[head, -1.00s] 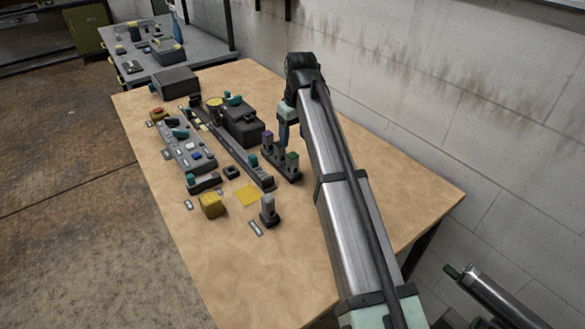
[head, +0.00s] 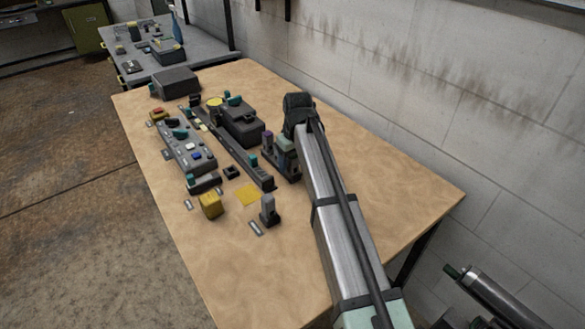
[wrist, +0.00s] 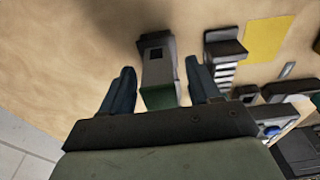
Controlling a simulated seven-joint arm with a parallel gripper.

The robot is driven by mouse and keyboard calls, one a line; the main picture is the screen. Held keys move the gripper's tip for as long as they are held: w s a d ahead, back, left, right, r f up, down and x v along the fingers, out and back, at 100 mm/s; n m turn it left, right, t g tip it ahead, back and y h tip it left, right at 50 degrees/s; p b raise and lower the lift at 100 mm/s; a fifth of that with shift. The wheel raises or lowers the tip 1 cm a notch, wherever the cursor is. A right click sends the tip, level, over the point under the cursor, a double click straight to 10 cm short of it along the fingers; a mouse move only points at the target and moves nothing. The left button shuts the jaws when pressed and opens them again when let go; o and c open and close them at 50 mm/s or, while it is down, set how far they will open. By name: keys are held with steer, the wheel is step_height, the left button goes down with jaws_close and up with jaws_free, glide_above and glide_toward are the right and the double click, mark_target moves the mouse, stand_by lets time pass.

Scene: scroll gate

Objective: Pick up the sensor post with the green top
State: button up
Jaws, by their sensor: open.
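The green-topped sensor post (wrist: 158,97) shows in the wrist view as a grey upright with a green end toward the camera. It stands on the end of a dark rack (wrist: 152,38). My gripper (wrist: 160,67) is open, with one blue finger on each side of the post. A gap shows at the left finger; whether the right finger touches the post is unclear. In the head view, my arm hides the green top.
A long dark rail (head: 235,155) and dark box (head: 240,122) lie left of the rack. The table's (head: 400,200) right side is clear, with a wall (head: 450,100) behind.

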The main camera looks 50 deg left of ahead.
steer(key=shift+f, duration=0.4)
steer(key=shift+c, duration=0.3)
jaws_close()
